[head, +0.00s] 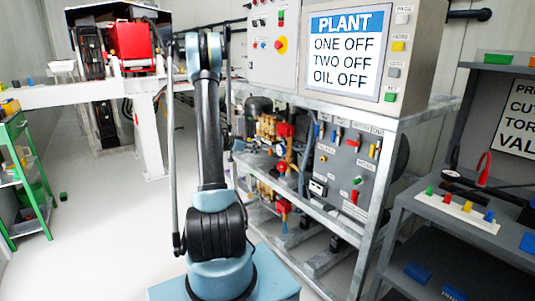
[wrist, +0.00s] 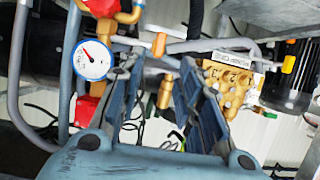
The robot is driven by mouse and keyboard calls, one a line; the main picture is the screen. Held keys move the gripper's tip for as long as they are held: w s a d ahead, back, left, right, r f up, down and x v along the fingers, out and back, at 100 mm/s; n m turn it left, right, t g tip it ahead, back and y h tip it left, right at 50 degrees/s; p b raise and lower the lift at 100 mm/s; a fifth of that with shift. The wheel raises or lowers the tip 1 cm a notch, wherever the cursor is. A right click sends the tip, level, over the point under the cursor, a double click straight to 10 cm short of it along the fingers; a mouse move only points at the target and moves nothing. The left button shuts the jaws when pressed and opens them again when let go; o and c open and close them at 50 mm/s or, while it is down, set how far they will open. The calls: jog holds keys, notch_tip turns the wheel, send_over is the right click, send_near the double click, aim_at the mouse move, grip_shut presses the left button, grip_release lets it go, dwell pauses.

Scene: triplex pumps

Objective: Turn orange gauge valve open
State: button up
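In the wrist view, a small orange handle (wrist: 159,44), which looks like the gauge valve, sits on grey pipework just beyond my fingertips. A round white pressure gauge (wrist: 92,60) with a blue rim and red needle is to its left. My gripper (wrist: 160,66) is open, its two dark blue fingers apart, with the handle showing between and beyond the tips. Nothing is visibly held. A brass fitting (wrist: 165,91) shows between the fingers, but I cannot tell its depth. In the head view my gripper cannot be made out.
A brass pump block (wrist: 232,84) is right of the fingers, with a yellow-orange handle (wrist: 288,64) farther right. Red parts and pipes crowd the left. In the head view, the grey pump rack (head: 345,165) stands right of my arm; open floor (head: 110,230) lies left.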

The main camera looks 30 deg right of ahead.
aim_at(270, 152)
jog(key=x, duration=0.9)
jog(key=shift+d, duration=0.3)
jog(key=shift+f, duration=0.15)
jog(key=shift+d, duration=0.1)
grip_shut()
